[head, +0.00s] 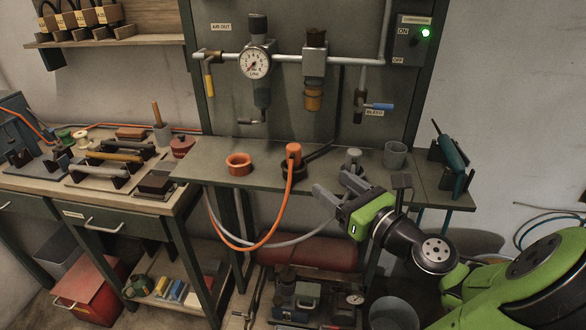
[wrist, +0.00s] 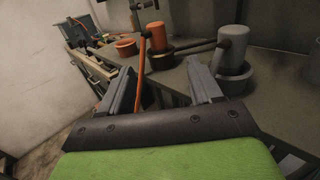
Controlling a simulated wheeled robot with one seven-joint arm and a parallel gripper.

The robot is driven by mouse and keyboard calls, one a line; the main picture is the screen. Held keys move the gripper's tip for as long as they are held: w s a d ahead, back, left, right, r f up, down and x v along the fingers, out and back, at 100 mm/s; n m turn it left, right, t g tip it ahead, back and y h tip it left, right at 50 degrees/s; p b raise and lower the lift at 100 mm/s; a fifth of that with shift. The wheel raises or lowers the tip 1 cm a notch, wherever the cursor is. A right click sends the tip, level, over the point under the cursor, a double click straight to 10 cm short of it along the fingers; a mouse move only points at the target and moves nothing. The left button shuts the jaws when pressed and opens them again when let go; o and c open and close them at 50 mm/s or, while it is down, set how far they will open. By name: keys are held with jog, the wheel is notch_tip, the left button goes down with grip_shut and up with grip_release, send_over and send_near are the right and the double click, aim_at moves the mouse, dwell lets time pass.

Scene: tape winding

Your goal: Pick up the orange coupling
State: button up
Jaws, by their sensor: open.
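The orange coupling (head: 293,152) stands upright in a dark ring-shaped holder (head: 291,172) on the green-grey bench shelf. An orange hose (head: 283,215) hangs from it over the front edge. In the wrist view the coupling (wrist: 156,36) stands beyond the fingers, above its dark holder. My gripper (head: 332,189) is open and empty, in front of and to the right of the coupling, apart from it. In the wrist view the two grey fingers (wrist: 165,88) are spread, with the orange hose showing between them.
An empty orange ring (head: 239,164) sits left of the coupling. A grey coupling (head: 353,158) stands to its right, close behind my gripper. A grey cup (head: 395,155) stands farther right. A gauge (head: 254,63) and pipework hang above the shelf.

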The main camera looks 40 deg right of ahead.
jog(key=p, duration=0.9)
send_near(289, 151)
jog(key=w, duration=0.1)
jog(key=w+d+f, duration=0.1)
jog(key=w, duration=0.1)
jog(key=w+d, duration=0.1)
jog(key=shift+w+d+f, duration=0.15)
jog(key=shift+w+f, duration=0.05)
jog(key=shift+f, duration=0.05)
jog(key=w, duration=0.2)
jog(key=w+b, duration=0.1)
jog(key=w, duration=0.5)
jog(key=shift+d+f+b, duration=0.35)
jog(key=shift+d, duration=0.05)
jog(key=shift+s, duration=0.15)
jog(key=shift+c, duration=0.5)
jog(key=c, duration=1)
jog(key=shift+r, duration=0.15)
